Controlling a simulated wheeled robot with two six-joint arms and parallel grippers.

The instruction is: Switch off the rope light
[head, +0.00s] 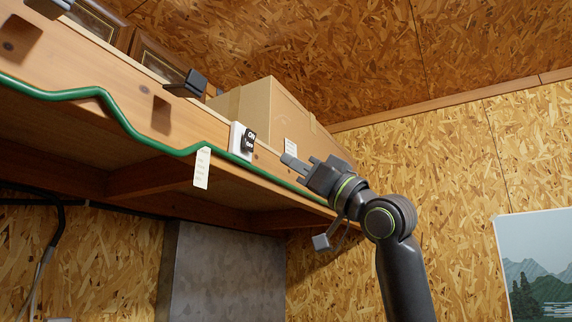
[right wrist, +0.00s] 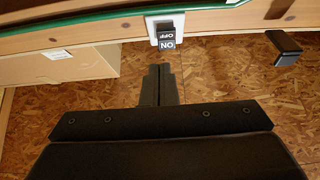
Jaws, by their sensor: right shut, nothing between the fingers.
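The rope light (head: 120,112) is a green tube along the front of the wooden shelf; I cannot tell whether it glows. Its switch (head: 249,139) is a black rocker marked ON and OFF on a white plate, fixed to the shelf front. In the right wrist view the switch (right wrist: 167,43) appears upside down, just beyond my fingertips. My right gripper (head: 291,161) is shut and empty, to the right of the switch and slightly lower in the head view, apart from it. It also shows in the right wrist view (right wrist: 159,72). My left gripper is not in view.
A cardboard box (head: 262,107) stands on the shelf behind the switch. A dark peg (head: 188,84) juts from the shelf front to the left. A paper tag (head: 202,167) hangs below the rope light. A grey metal panel (head: 221,270) is under the shelf.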

